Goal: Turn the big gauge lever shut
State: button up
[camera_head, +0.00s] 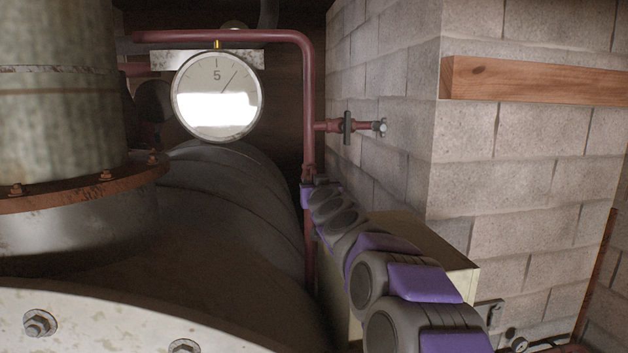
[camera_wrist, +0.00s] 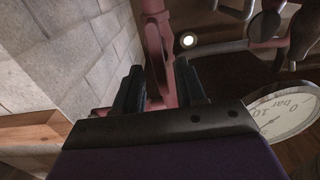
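The big round gauge (camera_head: 217,95) has a white face and hangs over the dark tank in the head view. It also shows at the right edge of the wrist view (camera_wrist: 288,112). A red pipe (camera_head: 309,95) runs down to its right. My gripper (camera_head: 309,188) is at this pipe, below a small red fitting (camera_head: 308,172). In the wrist view my gripper's two dark fingers (camera_wrist: 160,88) stand apart, with red metal (camera_wrist: 157,45) between and beyond them. I cannot tell whether the fingers touch it, or which part is the lever.
A side valve (camera_head: 347,127) sticks out from the pipe toward the block wall (camera_head: 530,170). A wooden beam (camera_head: 540,80) lies along this wall. A beige box (camera_head: 440,250) stands behind my arm. A rusty-flanged column (camera_head: 75,190) and the tank (camera_head: 220,200) fill the left.

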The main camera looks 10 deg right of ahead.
jog(key=shift+w+p, duration=0.35)
jog(key=shift+w, duration=0.6)
jog(key=shift+c, duration=0.5)
grip_shut()
